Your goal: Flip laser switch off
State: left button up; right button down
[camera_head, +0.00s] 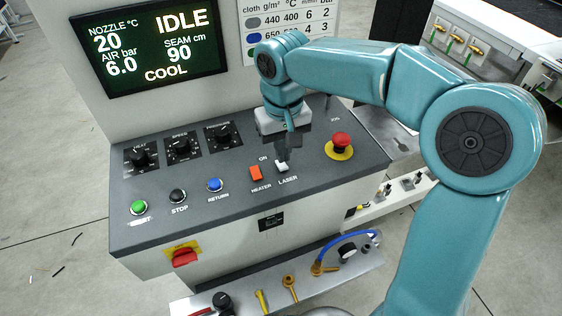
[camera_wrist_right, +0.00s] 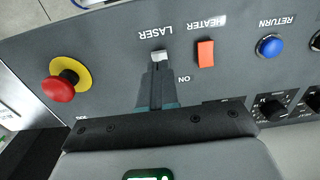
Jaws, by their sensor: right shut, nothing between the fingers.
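The laser switch (camera_head: 282,166) is a small white rocker on the dark sloped control panel, just above the LASER label. It also shows in the right wrist view (camera_wrist_right: 158,57), at the tips of the fingers. My right gripper (camera_head: 282,153) reaches down over the panel with its fingers shut and empty. Its fingertips (camera_wrist_right: 157,68) are at the ON side of the switch, very close to it; I cannot tell whether they touch. My left gripper is in neither view.
The orange heater switch (camera_head: 256,174) sits just left of the laser switch. A red emergency button (camera_head: 341,140) is to its right. Blue (camera_head: 214,185), black (camera_head: 178,196) and green (camera_head: 138,208) buttons and several knobs are further left. A screen (camera_head: 150,45) reads IDLE.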

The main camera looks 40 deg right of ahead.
aim_at(283, 166)
jog(key=shift+f+b, duration=0.85)
jog(key=shift+f, duration=0.35)
dwell(0.4)
jog(key=shift+r, duration=0.1)
notch_tip(283, 166, up, 7)
jog(key=p, duration=0.6)
jog(key=shift+p, duration=0.3)
